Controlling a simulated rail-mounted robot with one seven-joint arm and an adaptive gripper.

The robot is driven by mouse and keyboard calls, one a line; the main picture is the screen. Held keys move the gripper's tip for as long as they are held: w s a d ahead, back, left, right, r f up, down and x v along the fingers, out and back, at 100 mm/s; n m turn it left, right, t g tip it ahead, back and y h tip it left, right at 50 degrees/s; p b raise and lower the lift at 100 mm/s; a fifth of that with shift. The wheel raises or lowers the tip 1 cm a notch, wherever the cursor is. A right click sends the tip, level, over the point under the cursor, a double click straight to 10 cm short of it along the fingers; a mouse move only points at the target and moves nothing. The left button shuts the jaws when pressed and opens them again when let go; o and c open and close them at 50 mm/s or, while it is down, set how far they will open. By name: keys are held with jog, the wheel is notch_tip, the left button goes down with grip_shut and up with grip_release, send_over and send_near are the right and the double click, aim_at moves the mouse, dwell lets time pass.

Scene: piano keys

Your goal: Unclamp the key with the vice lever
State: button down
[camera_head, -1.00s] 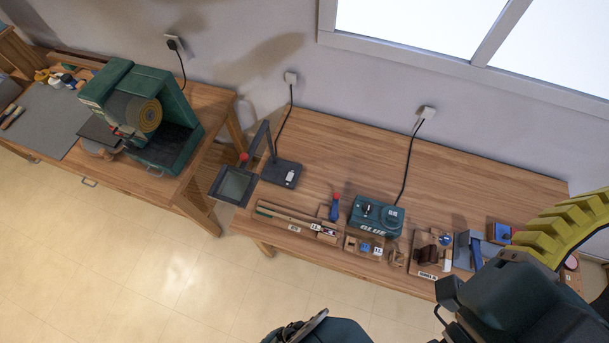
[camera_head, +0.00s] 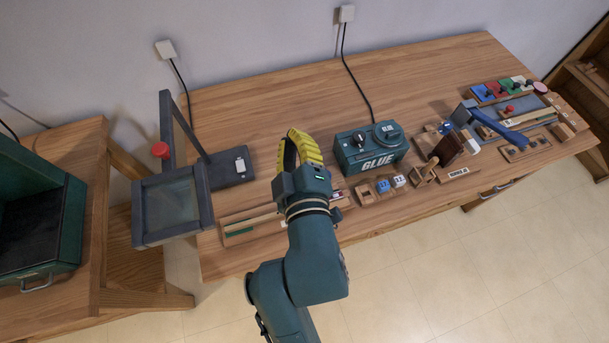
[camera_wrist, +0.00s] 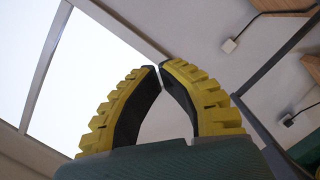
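A long blue lever-like handle (camera_head: 497,128) lies at the right part of the workbench; I cannot tell for certain that it is the vice lever. Long wooden strips, apparently piano keys (camera_head: 247,226), lie in a low holder at the front left of the bench, partly hidden by my arm. I cannot make out which key is clamped. My gripper (camera_head: 299,142) has yellow ribbed fingers and is left of the glue box, well away from the blue handle. In the wrist view its fingertips (camera_wrist: 160,67) meet with nothing between them, against window and wall.
A green glue box (camera_head: 370,150) stands mid-bench, with a small block holder (camera_head: 380,190) before it. A framed magnifier-like stand (camera_head: 172,208) is at the left. Brown blocks (camera_head: 447,148) stand left of the blue handle. The rear of the bench (camera_head: 270,100) is clear.

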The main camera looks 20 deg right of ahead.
notch_tip(320, 180, down, 19)
jog(key=n+g+b, duration=0.2)
jog(key=n+b, duration=0.2)
jog(key=b, duration=0.4)
jog(key=shift+h, duration=0.3)
jog(key=b+x, duration=0.1)
jog(key=x, duration=0.2)
jog(key=b+x, duration=0.1)
jog(key=x, duration=0.2)
jog(key=d+b+x, duration=0.1)
jog(key=x, duration=0.2)
jog(key=shift+f, duration=0.4)
jog(key=d, duration=0.1)
jog(key=w+d+b, duration=0.1)
jog(key=d+f, duration=0.1)
jog(key=shift+w+f+b, duration=0.15)
jog(key=shift+w+b, duration=0.15)
jog(key=shift+b, duration=0.1)
jog(key=shift+w+d, duration=0.15)
jog(key=shift+d, duration=0.05)
